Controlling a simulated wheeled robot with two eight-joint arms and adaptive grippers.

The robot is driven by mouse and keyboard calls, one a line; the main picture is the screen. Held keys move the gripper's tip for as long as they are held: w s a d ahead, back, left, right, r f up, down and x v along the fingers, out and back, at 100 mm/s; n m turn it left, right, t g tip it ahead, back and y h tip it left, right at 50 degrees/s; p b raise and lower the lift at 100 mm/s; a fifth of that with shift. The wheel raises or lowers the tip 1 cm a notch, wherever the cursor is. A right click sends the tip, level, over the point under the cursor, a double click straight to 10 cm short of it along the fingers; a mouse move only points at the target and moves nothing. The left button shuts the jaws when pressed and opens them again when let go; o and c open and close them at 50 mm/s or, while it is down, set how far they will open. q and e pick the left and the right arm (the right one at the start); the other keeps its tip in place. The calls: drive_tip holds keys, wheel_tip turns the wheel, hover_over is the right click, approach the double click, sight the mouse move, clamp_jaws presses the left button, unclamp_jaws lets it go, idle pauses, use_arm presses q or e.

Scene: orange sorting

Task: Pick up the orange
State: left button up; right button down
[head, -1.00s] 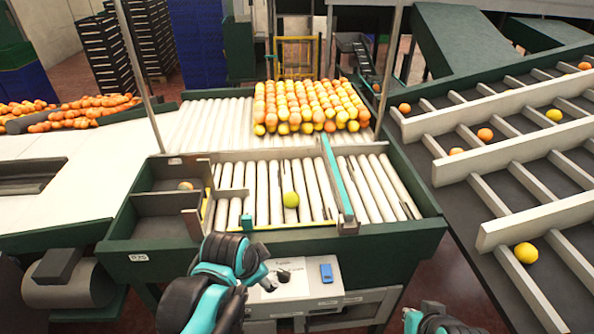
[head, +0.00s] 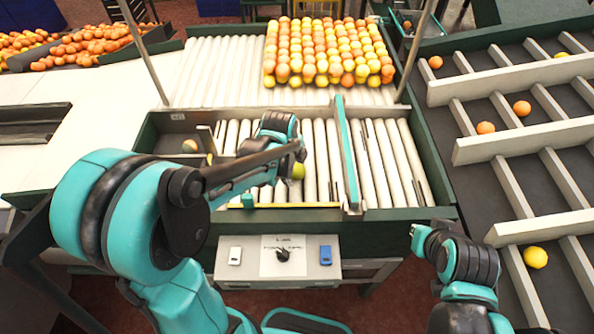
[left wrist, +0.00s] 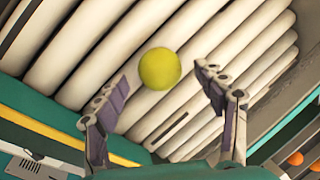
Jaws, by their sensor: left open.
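A single yellow-green orange (head: 298,171) lies on the white rollers in the front section, partly hidden by my left arm in the head view. In the left wrist view the orange (left wrist: 160,69) shows whole, ahead of the fingertips and between their lines. My left gripper (left wrist: 166,84) is open and empty, its two fingers apart and not touching the orange. In the head view my left arm reaches over the rollers from the left.
Many oranges (head: 325,50) are packed on the rollers at the back. A teal divider (head: 347,150) stands right of the lone orange. A control box (head: 278,262) is in front. Slatted sloping lanes lie at right.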

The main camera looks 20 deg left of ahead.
use_arm(q)
drive_tip(key=shift+x, duration=1.1)
drive_tip(key=shift+r, duration=0.1)
drive_tip(key=shift+c, duration=0.2)
drive_tip(key=c, duration=1.2)
drive_tip(key=shift+c, duration=0.2)
